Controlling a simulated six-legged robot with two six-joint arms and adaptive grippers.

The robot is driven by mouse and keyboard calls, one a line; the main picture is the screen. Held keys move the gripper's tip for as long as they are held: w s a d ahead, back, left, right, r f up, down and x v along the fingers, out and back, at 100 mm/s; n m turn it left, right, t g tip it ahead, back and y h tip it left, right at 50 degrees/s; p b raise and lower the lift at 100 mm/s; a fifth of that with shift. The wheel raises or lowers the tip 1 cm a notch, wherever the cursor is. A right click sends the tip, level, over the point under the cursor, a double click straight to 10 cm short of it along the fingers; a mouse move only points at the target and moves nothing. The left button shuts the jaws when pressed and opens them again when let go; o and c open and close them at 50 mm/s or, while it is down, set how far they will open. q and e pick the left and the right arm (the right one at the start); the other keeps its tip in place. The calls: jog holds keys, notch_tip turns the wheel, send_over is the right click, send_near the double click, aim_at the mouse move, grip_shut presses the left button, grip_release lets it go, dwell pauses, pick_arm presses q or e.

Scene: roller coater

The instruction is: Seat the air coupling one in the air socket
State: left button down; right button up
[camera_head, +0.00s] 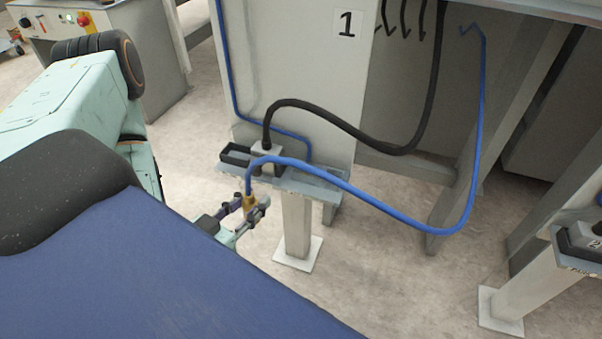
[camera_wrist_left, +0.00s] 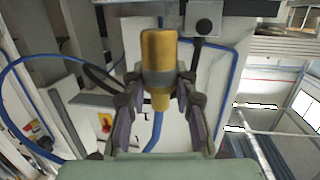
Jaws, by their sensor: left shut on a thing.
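The brass air coupling (camera_head: 249,201) is on the end of a blue hose (camera_head: 365,198) that arches over the grey shelf. My left gripper (camera_head: 253,211) is shut on it, in front of the shelf's front edge. In the left wrist view the brass coupling (camera_wrist_left: 158,55) stands between the two fingers (camera_wrist_left: 159,84), with the blue hose leaving its lower end. I cannot make out the air socket for certain in either view; the gap between coupling and shelf is hard to judge. My right gripper is not in view.
The shelf (camera_head: 315,182) stands on a white post beneath a panel marked 1 (camera_head: 345,24). A black cable (camera_head: 350,130) runs to a grey connector (camera_head: 268,158) beside the coupling. Another station (camera_head: 580,240) is at the right. Floor is clear between them.

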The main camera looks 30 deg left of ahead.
pick_arm(q)
jog(key=shift+w+d+r, duration=0.1)
jog(key=shift+w+d, duration=0.05)
jog(key=shift+w, duration=0.3)
jog(key=w+p, duration=0.1)
jog(key=w, duration=0.4)
jog(key=w+p, duration=0.2)
jog(key=w, duration=0.4)
jog(key=w+p, duration=0.2)
jog(key=w, duration=0.4)
jog(key=shift+w+a, duration=0.1)
jog(key=shift+a, duration=0.25)
notch_tip(320, 180, down, 4)
jog(key=shift+r+b, duration=0.1)
jog(key=shift+b, duration=0.75)
jog(key=shift+r, duration=0.1)
